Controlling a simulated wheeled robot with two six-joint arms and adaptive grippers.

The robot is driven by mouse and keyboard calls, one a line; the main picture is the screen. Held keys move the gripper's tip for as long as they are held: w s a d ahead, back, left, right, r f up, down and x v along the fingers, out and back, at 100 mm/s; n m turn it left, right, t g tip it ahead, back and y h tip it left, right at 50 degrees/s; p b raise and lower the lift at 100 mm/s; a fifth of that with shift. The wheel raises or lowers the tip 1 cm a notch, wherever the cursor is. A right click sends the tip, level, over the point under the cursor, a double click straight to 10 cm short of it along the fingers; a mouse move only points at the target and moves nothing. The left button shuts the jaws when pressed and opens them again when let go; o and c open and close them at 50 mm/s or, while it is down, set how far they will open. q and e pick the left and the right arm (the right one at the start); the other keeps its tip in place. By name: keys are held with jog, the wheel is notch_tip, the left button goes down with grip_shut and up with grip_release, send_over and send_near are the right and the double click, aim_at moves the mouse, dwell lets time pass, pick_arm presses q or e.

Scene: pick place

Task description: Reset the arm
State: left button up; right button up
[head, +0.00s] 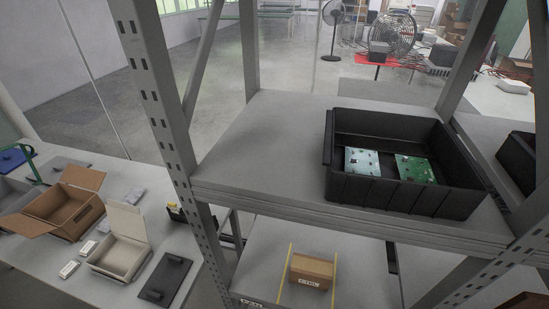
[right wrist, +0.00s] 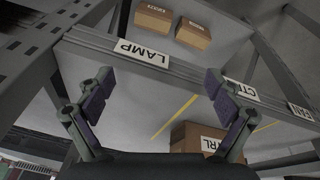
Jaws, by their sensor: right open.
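My right gripper (right wrist: 155,95) shows in the right wrist view with its two dark fingers spread wide apart and nothing between them. It faces a grey shelf edge with a white LAMP label (right wrist: 143,53). No gripper or arm shows in the head view, so my left gripper is out of sight. In the head view a black bin (head: 400,196) stands on the upper shelf. Inside it lie a pale circuit board (head: 362,161) and a green circuit board (head: 415,169).
Grey shelf posts (head: 158,95) and edges are close by. Cardboard boxes (right wrist: 192,33) sit behind the LAMP label, and another box (right wrist: 197,137) is lower right. A table at left holds an open carton (head: 70,211) and a white box (head: 119,252). The upper shelf is bare left of the bin.

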pick_arm(q)
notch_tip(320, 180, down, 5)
jog(key=b, duration=0.3)
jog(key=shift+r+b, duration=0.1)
jog(key=shift+b, duration=0.3)
pick_arm(e)
jog(key=s+d+f+g, duration=0.1)
jog(key=s+f, duration=1.8)
jog(key=f, duration=0.4)
jog(key=shift+s+d, duration=0.2)
jog(key=shift+s, duration=0.05)
